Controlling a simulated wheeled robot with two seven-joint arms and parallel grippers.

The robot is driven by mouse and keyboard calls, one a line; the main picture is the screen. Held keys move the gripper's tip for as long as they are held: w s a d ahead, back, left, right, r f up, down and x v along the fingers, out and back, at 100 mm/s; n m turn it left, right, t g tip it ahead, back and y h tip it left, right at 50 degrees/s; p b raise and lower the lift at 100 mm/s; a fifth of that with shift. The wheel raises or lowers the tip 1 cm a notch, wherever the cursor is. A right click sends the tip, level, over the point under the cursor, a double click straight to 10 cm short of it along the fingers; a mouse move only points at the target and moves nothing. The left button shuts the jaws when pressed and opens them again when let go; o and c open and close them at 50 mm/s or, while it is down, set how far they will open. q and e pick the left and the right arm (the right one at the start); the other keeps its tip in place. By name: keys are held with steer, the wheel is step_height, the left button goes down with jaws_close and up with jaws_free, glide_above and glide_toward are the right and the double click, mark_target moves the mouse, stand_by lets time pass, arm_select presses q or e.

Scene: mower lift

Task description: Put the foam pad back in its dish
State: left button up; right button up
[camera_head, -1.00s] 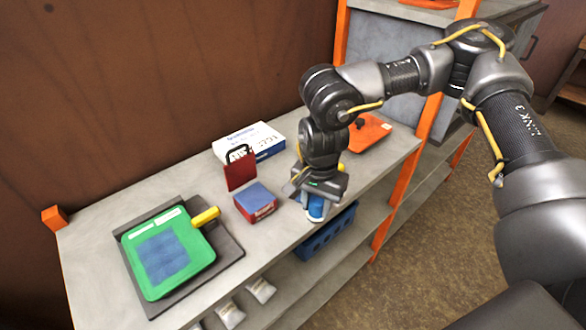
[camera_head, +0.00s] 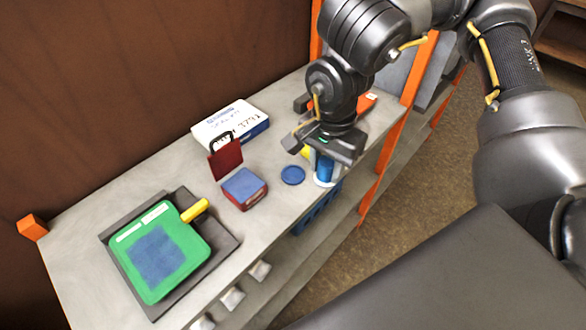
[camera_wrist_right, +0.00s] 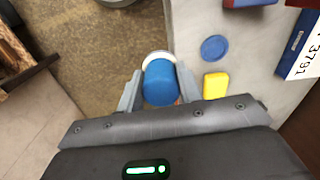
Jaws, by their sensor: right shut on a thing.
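My right gripper (camera_head: 323,160) is shut on a blue cylinder (camera_head: 325,170) with a wider white round base. The same cylinder (camera_wrist_right: 159,82) sits between both fingers in the wrist view, its white base (camera_wrist_right: 155,57) showing beyond it over the worktop's front edge. A flat round blue disc (camera_head: 293,175) lies on the worktop left of the gripper, apart from the held piece; it also shows in the wrist view (camera_wrist_right: 214,48). I cannot tell for sure which of these is the foam pad and which the dish. My left gripper is not in view.
A yellow block (camera_wrist_right: 216,86) lies near the gripper. A red box (camera_head: 244,190) with a blue top and raised lid, a white-and-blue carton (camera_head: 230,122) and a green tray (camera_head: 125,262) on a dark mat stand further left. The worktop (camera_head: 262,215) is bare in front.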

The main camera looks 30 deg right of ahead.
steer(key=w+f+p, duration=0.1)
steer(key=w+f, duration=0.2)
steer(key=w, duration=0.1)
steer(key=w+f+p, duration=0.2)
steer(key=w+f, duration=0.1)
steer(key=w, duration=0.1)
steer(key=w+f+p, duration=0.1)
steer(key=w+f, duration=0.2)
steer(key=w, duration=0.2)
steer(key=shift+a, duration=0.15)
steer(key=shift+w+f+p, duration=0.2)
steer(key=shift+f+p, duration=0.95)
steer(key=shift+f, duration=0.75)
steer(key=shift+f, duration=0.15)
steer(key=o, duration=1)
steer(key=shift+c, duration=0.2)
